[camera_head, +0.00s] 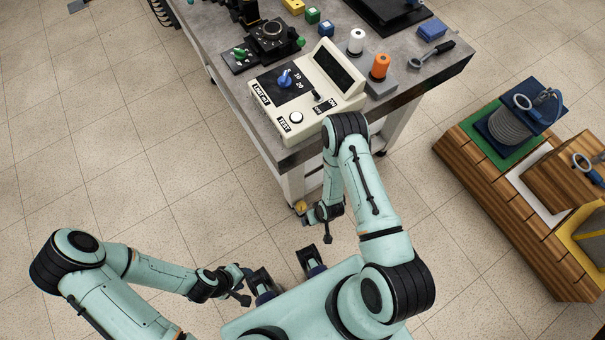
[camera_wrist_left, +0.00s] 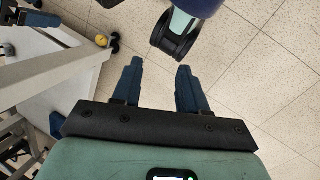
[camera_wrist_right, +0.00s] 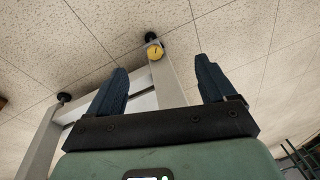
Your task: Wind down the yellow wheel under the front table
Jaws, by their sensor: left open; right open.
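The small yellow wheel (camera_head: 300,207) sits low on the foot of a white leg of the front table (camera_head: 292,160). In the right wrist view the wheel (camera_wrist_right: 155,52) shows just above the black foot pad's leg end, ahead of and between the finger directions. My right gripper (camera_head: 317,226) is open and empty close to the wheel, with a visible gap in its wrist view (camera_wrist_right: 162,66). In the left wrist view the wheel (camera_wrist_left: 101,40) is at the upper left.
Wooden stands (camera_head: 500,190) with a wire coil (camera_head: 507,127) stand at the right.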

